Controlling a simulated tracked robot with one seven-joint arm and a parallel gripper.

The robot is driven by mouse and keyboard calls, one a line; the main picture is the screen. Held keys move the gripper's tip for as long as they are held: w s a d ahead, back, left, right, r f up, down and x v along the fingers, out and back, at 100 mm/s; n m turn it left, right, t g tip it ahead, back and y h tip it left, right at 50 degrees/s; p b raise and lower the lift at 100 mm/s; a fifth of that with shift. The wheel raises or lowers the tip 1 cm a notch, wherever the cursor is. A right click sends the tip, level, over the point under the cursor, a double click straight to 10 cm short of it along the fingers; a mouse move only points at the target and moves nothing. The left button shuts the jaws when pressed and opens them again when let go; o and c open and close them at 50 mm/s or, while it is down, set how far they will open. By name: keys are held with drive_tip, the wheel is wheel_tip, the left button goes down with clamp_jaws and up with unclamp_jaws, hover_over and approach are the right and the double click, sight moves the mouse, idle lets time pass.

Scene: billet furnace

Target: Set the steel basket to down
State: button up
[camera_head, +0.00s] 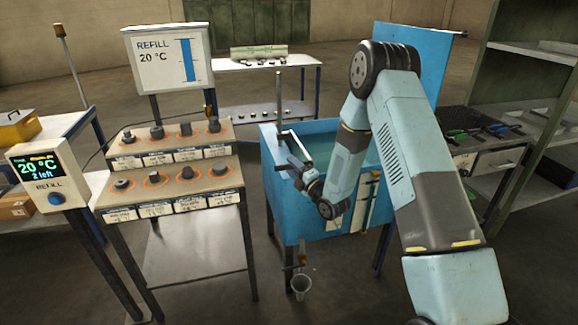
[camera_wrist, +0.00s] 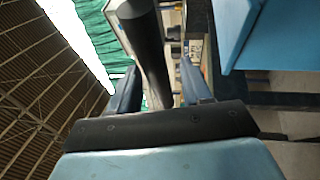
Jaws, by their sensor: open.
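The blue tank (camera_head: 310,215) stands in the middle with greenish liquid inside. A steel post (camera_head: 279,105) rises at its left rim, with a grey bar near its foot. I cannot make out the steel basket itself; my arm covers part of the tank. My gripper (camera_head: 296,160) is at the tank's left front, close to the post and bar. In the wrist view my gripper (camera_wrist: 157,88) is open, with a dark bar (camera_wrist: 150,50) showing between its fingers. I cannot tell whether the fingers touch the bar.
A stepped stand (camera_head: 175,160) with several labelled metal pieces is left of the tank. A display reading 20 °C and "2 left" (camera_head: 42,172) is at far left. A tool bench (camera_head: 490,150) stands at right.

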drive_tip(key=shift+x, duration=1.2)
clamp_jaws()
